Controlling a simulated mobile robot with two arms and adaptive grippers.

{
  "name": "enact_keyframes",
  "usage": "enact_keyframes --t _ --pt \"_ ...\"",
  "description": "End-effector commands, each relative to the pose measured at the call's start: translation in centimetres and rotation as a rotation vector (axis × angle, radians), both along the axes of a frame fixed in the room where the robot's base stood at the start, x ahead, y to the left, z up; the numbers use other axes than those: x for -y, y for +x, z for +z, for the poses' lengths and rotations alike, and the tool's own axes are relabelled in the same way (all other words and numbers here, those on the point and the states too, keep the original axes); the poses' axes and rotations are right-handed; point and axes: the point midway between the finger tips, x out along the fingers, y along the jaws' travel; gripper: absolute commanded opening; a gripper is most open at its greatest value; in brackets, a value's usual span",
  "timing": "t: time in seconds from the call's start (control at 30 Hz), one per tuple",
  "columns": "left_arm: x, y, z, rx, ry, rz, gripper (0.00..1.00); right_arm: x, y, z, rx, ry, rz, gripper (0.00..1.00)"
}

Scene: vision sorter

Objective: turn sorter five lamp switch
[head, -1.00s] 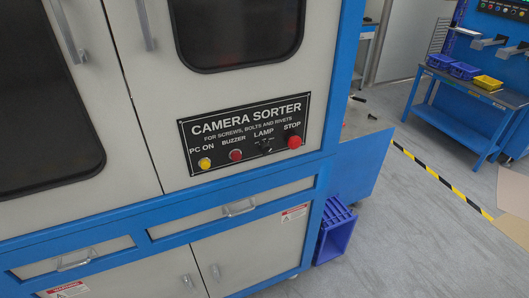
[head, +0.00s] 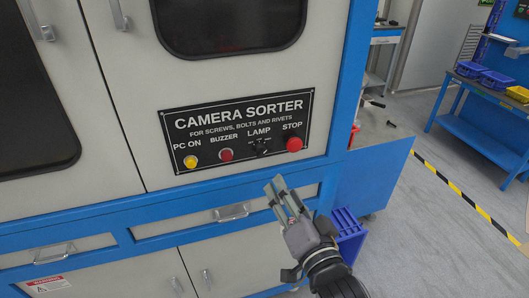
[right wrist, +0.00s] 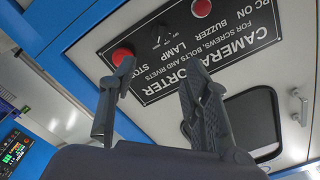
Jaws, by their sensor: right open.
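The black CAMERA SORTER panel (head: 237,112) is on the front of the white and blue machine. Its lamp switch (head: 262,149) is a small black knob under the word LAMP, between the red buzzer button (head: 226,154) and the red stop button (head: 294,144). My right gripper (head: 280,188) is below the panel, apart from the switch, with its fingers pointing up. In the right wrist view, the panel appears upside down; the open fingers (right wrist: 157,70) are empty, and the lamp switch (right wrist: 164,41) shows beyond them. My left gripper is not in view.
The yellow PC ON button (head: 190,161) is at the panel's left. A drawer handle (head: 230,212) sits below the panel near my right gripper. A blue crate (head: 349,232) stands on the floor at the machine's right. Blue workbenches stand farther back.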

Motion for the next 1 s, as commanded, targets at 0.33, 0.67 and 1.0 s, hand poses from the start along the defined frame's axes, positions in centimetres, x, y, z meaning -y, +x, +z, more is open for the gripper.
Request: enact_keyframes --t 0.33,0.67,1.0 --pt "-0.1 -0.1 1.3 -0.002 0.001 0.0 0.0 -2.5 7.5 0.2 0.002 -0.003 0.001 0.44" --pt "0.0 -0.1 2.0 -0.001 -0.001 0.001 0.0 -4.1 12.5 0.1 0.0 -0.002 0.001 0.44" --pt "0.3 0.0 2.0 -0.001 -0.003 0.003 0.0 -4.4 13.4 0.0 0.0 -0.001 0.001 0.44"
